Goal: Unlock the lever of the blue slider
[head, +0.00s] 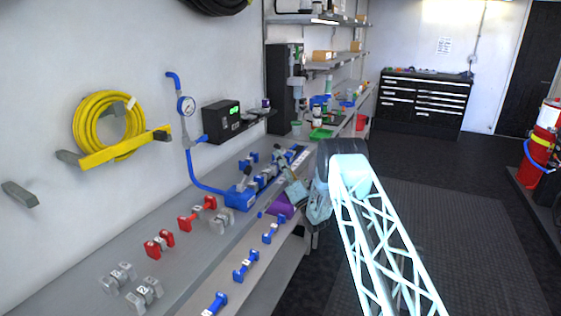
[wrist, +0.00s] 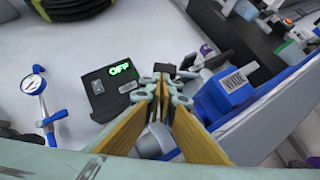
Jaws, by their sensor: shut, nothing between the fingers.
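My gripper (wrist: 165,76) is shut and empty, its two fingers meeting at the tips in the wrist view. In the head view my gripper (head: 281,152) is over the back part of the bench, partly hidden by its own body.
A black box with a green OFF display (wrist: 112,80) is on the wall left of the fingers. A pressure gauge (head: 186,106) on a blue pipe stands beside it. The floor (head: 440,215) to the right is clear.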

